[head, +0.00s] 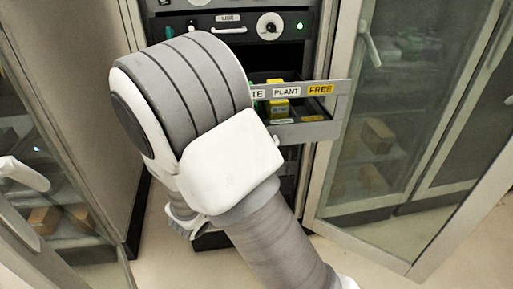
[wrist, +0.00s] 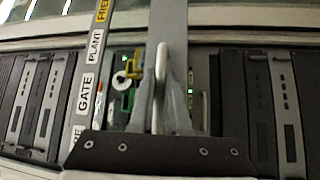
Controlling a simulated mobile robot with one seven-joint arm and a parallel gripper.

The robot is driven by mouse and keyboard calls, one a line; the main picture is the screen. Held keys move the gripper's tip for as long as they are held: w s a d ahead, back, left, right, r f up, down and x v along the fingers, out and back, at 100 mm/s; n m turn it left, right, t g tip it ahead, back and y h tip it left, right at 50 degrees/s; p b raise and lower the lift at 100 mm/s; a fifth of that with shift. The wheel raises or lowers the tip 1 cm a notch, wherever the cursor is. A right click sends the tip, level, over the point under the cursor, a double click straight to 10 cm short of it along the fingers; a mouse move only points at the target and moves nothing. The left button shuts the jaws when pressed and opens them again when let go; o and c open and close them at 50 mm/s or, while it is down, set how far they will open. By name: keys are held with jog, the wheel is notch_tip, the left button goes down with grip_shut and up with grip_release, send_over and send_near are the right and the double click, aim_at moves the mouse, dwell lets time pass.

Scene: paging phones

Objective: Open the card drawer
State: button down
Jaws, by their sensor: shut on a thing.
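The card drawer (head: 305,130) stands pulled out from the rack in the head view. Its label strip (head: 342,92) reads PLANT and FREE, with another label partly hidden by my arm. Yellow and green cards (head: 277,92) show inside it. In the wrist view the label strip (wrist: 88,82) runs up the left side, with GATE, PLANT and FREE readable. My gripper (wrist: 160,95) is shut on the drawer's pale handle (wrist: 161,62), which lies between the two fingers. In the head view my arm hides the gripper, the handle and the drawer's left part.
A rack unit with a dial (head: 270,26) and green light sits above the drawer. A glass-fronted cabinet door (head: 385,140) stands close on the right, and another glass door (head: 50,215) is at lower left. Bare floor (head: 345,250) shows in front.

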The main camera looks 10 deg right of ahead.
jog(key=c, duration=0.9)
grip_release()
jog(key=shift+a, duration=0.1)
jog(key=p+v, duration=0.1)
jog(key=v, duration=1.6)
jog(key=shift+s+a+f, duration=0.1)
jog(key=shift+a, duration=0.05)
